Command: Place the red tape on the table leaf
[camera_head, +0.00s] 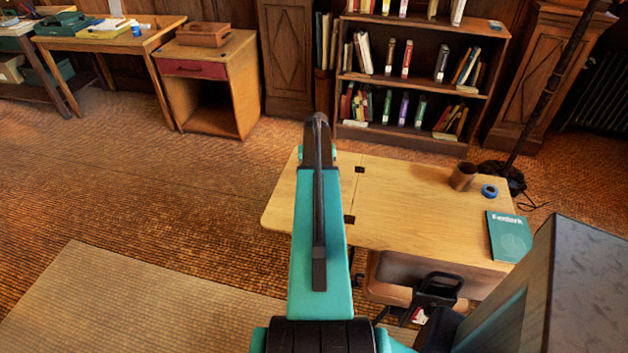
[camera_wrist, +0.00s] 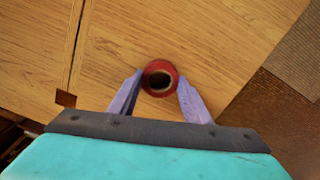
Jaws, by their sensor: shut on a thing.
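The red tape (camera_wrist: 174,71) is a small red ring with a dark centre in the wrist view. My gripper (camera_wrist: 159,84) has its two purple fingers closed on either side of it. The table leaf (camera_wrist: 210,35) is pale wood and lies beneath the tape; a seam with a dark hinge divides it from the rest of the table. In the head view the leaf (camera_head: 281,197) is the left end of the table, partly covered by my teal arm, which also hides the gripper and the tape. I cannot tell whether the tape touches the leaf.
The main tabletop (camera_head: 415,215) holds a brown cup (camera_head: 462,177), a blue tape roll (camera_head: 489,191) and a teal book (camera_head: 509,237), all toward its right side. A dark chair (camera_head: 437,290) stands at the front. The tabletop's middle is clear.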

